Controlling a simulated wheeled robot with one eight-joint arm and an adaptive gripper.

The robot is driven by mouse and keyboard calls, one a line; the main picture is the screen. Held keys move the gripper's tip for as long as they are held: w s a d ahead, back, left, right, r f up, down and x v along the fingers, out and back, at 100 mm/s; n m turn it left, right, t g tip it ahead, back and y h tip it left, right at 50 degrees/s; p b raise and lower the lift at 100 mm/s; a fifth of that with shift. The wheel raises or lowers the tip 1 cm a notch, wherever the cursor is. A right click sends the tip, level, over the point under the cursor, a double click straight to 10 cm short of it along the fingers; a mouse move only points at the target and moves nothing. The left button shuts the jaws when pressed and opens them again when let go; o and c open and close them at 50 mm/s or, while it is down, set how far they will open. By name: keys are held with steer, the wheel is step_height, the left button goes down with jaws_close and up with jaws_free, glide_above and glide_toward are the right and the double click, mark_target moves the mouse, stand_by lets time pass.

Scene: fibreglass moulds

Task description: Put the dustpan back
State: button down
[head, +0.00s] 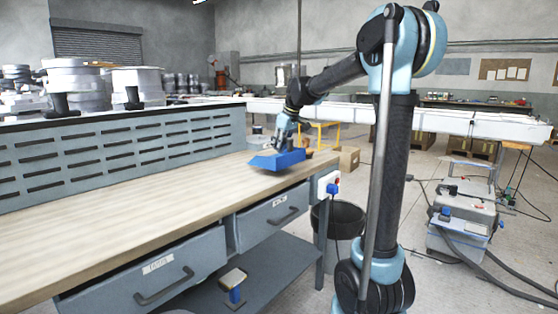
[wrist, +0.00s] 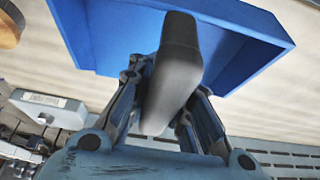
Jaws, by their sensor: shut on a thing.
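The blue dustpan (head: 277,160) is at the far right end of the wooden workbench top in the head view. In the wrist view the blue pan (wrist: 240,42) fills the upper part, with its grey handle (wrist: 172,75) pointing toward the camera. My gripper (head: 287,140) is over the pan in the head view. In the wrist view my gripper (wrist: 165,105) has its fingers on both sides of the grey handle and is shut on it. Whether the pan touches the bench top is hard to tell.
The wooden bench top (head: 150,205) is mostly clear. A slotted grey panel (head: 110,150) runs along its back. Below are drawers (head: 275,216) and a shelf. A black bin (head: 338,225) stands beside the bench's right end. A cardboard box (head: 347,158) lies beyond it.

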steer(key=shift+f, duration=2.15)
steer(key=c, duration=1.4)
jaws_free()
steer(key=shift+c, duration=0.2)
steer(key=shift+r, duration=0.1)
